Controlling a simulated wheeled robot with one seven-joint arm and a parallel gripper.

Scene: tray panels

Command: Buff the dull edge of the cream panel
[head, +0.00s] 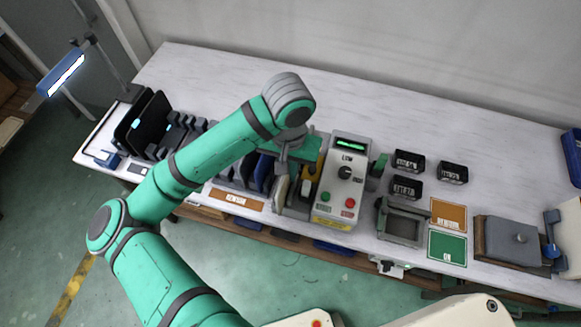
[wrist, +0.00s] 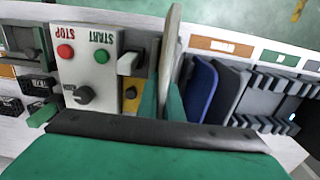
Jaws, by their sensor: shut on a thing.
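My gripper (head: 293,165) is shut on the cream panel (head: 281,191), just left of the control machine (head: 342,185). In the wrist view the cream panel (wrist: 171,45) stands upright, nearly edge-on, between the green fingers (wrist: 162,100). The machine's face (wrist: 88,60) has a green START button, a red STOP button and a dark knob; in the head view its small display is lit green and the knob label reads LOW. A yellow part (head: 313,170) sits between panel and machine. I cannot tell which edge is dull or whether the panel touches the machine.
A rack with blue (wrist: 202,88) and grey panels stands close left of my gripper in the head view, behind an orange label (head: 237,199). Black labelled boxes (head: 408,161), an orange card (head: 448,215) and a green card (head: 447,247) lie right. The back of the bench is clear.

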